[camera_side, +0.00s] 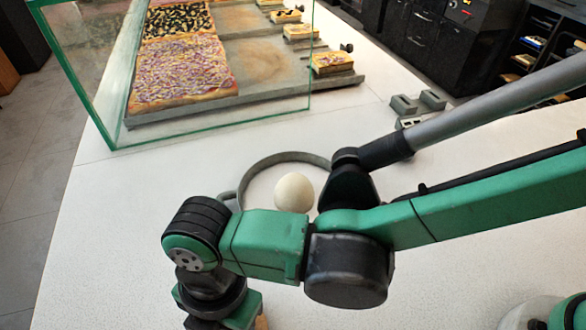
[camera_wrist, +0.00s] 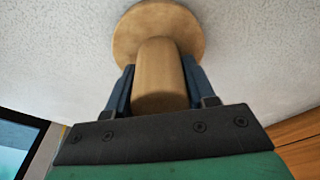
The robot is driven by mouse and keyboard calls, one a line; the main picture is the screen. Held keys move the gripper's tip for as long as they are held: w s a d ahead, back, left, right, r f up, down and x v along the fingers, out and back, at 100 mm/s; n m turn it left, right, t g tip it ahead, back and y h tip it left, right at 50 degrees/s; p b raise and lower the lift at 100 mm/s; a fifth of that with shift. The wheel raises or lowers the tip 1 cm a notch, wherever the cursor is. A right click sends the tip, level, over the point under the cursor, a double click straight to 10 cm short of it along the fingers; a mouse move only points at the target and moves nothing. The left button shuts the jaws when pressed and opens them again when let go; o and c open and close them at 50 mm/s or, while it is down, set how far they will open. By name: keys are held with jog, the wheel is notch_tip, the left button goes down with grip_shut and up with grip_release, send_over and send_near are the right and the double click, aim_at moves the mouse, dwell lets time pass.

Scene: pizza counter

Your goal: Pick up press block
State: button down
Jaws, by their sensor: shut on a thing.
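The press block (camera_wrist: 158,18) is light brown wood, with a round disc at its far end and a thick rounded handle. In the wrist view my gripper (camera_wrist: 158,68) is shut on the handle, one dark finger on each side. The disc lies beyond the fingertips, against the white counter; I cannot tell whether it touches it. In the side view, only a sliver of wood colour (camera_side: 262,322) shows at the bottom edge beside my wrist. The fingers are hidden there.
A pale dough ball (camera_side: 294,192) sits within a grey ring (camera_side: 262,163) on the white counter (camera_side: 130,230), partly behind my arm. A glass case (camera_side: 110,146) with pizza slabs (camera_side: 185,70) stands behind. Small grey metal blocks (camera_side: 418,104) lie to the right. The counter's left side is clear.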

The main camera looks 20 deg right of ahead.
notch_tip(320, 180, up, 20)
dwell(0.5)
jog(key=c, duration=0.9)
grip_release()
grip_shut()
jog(key=w+d+f+m+t, duration=0.1)
jog(key=w+d+f+m, duration=0.35)
jog(key=w+d, duration=0.35)
jog(key=w+d+f+m, duration=0.3)
jog(key=w+d+m, duration=0.25)
jog(key=w, duration=0.45)
notch_tip(320, 180, down, 6)
jog(key=shift+d+y, duration=0.2)
jog(key=shift+y, duration=0.1)
